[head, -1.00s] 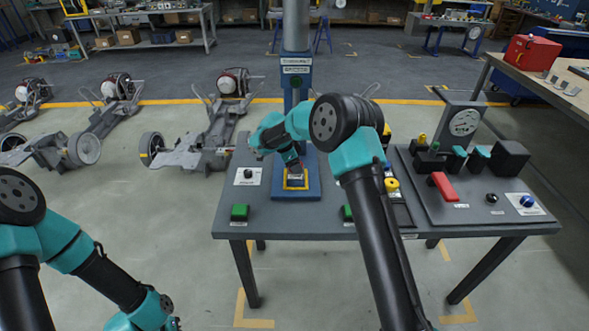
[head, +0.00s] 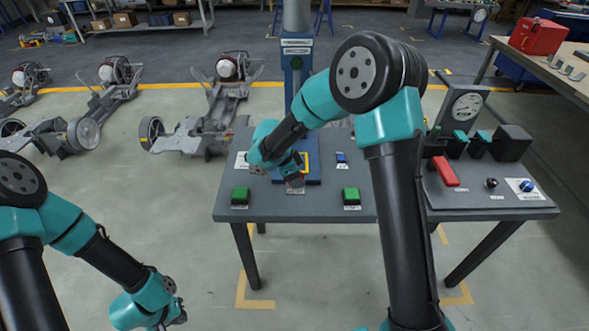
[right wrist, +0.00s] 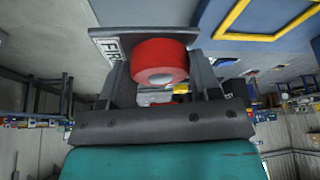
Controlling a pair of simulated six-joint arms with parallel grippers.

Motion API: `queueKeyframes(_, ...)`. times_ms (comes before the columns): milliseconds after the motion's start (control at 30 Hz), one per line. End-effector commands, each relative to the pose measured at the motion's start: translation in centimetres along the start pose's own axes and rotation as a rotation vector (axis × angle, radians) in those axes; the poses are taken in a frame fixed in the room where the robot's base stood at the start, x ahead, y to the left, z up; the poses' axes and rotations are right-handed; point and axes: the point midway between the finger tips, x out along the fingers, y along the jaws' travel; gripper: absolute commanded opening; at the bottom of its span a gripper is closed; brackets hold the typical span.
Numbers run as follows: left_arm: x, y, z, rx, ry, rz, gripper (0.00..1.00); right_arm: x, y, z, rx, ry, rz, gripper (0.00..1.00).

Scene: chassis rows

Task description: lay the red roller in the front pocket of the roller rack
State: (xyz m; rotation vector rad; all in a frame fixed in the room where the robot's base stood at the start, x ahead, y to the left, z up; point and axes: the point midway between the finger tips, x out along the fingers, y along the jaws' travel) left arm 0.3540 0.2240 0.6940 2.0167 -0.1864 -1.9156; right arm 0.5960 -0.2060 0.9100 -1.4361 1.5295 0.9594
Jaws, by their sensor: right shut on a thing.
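The red roller (right wrist: 160,60) shows in the right wrist view as a short red cylinder with a pale end, between the two dark fingers. My right gripper (right wrist: 163,75) is shut on it. In the head view my right gripper (head: 295,182) is over the front middle of the table, just in front of the blue press base, pointing down; the roller is too small to make out there. I cannot make out the roller rack; my right arm covers part of the table. My left gripper (head: 172,322) is low at the lower left, its fingers too unclear to read.
The grey table (head: 270,205) carries two green blocks (head: 240,196) at its front edge. A blue press column (head: 297,75) stands at the back. A panel with a dial gauge (head: 466,105), a red handle (head: 445,171) and dark blocks (head: 512,143) fills the right side.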

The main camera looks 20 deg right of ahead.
Motion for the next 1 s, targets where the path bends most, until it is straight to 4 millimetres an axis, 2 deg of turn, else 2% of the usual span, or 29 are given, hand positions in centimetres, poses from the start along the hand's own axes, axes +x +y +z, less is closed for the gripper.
queueKeyframes(567,0.0,0.0,0.0,0.0,0.0,0.0,0.0,-0.1,0.1,0.0,0.001,0.0,0.0,0.28)
queueKeyframes(1000,0.0,0.0,0.0,0.0,0.0,0.0,0.0,-2.3,0.1,-0.9,0.001,0.0,-0.001,0.28)
